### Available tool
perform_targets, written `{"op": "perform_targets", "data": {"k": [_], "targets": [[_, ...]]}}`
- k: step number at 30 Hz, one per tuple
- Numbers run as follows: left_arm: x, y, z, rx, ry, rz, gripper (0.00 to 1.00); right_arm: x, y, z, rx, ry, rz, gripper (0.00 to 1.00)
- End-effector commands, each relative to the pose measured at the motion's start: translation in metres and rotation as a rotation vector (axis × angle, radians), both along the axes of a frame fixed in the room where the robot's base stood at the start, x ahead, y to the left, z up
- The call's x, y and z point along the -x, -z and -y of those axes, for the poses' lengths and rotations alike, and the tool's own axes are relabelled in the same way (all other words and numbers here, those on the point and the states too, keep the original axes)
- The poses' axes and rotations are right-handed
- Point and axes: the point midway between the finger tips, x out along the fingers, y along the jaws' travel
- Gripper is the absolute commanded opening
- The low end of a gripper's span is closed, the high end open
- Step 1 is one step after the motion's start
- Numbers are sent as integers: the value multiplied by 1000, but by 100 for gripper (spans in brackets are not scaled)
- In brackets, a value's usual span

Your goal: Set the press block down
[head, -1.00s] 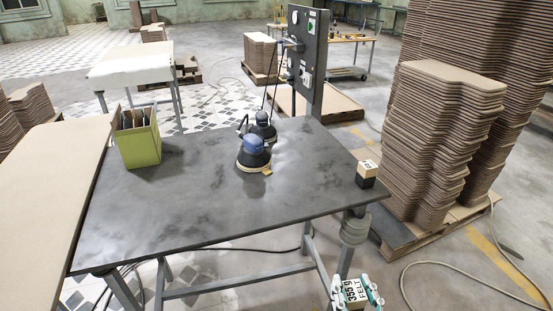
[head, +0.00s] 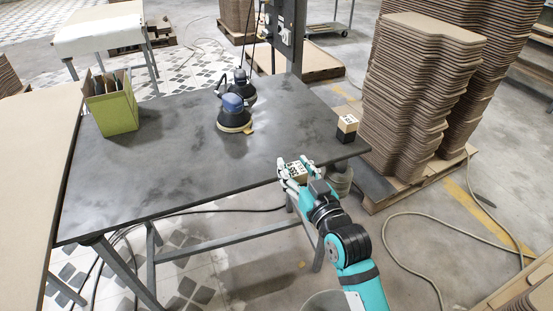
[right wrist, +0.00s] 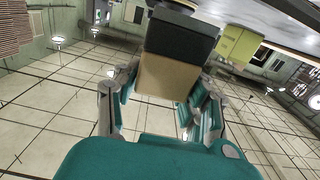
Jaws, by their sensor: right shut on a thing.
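The press block (head: 298,174) is a small wooden block with a printed white label on top. My right gripper (head: 295,169) is shut on it, a finger on each side, at the front right edge of the dark table (head: 190,200). In the right wrist view the block (right wrist: 168,78) shows a tan part and a black part between the fingers of my right gripper (right wrist: 163,92). I cannot tell its height over the table edge. A similar block (head: 347,124), labelled wood over a black base, stands at the table's right corner. My left gripper is out of view.
A green box (head: 112,112) with dark sheets stands at the back left. Stacked curved boards (head: 415,90) rise to the right. The table's front and middle are clear.

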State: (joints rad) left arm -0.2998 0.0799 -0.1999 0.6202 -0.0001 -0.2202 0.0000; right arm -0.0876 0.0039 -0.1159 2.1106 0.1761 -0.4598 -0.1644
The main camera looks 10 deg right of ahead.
Motion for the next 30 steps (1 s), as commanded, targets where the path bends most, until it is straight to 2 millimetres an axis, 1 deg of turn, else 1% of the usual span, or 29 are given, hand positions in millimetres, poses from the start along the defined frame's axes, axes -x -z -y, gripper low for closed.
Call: {"op": "perform_targets", "data": {"k": [1, 4, 6, 8, 18, 21, 24, 30], "targets": [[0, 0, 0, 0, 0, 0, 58, 0, -3, 0, -2, 1, 8, 0], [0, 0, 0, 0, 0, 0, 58, -3, -3, 0, -2, 1, 8, 0], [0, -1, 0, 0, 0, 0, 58, -10, -3, 0, -1, 1, 9, 0], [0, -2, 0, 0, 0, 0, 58, -21, -3, -1, -1, 1, 9, 0], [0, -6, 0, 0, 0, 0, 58, -103, 5, -6, -3, 1, 8, 0], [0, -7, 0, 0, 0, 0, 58, -123, 7, -7, -1, 1, 8, 0], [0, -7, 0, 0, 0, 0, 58, -136, 8, -8, -2, 2, 9, 0], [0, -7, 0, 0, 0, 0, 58, -149, 10, -9, -2, 1, 9, 0]]}}
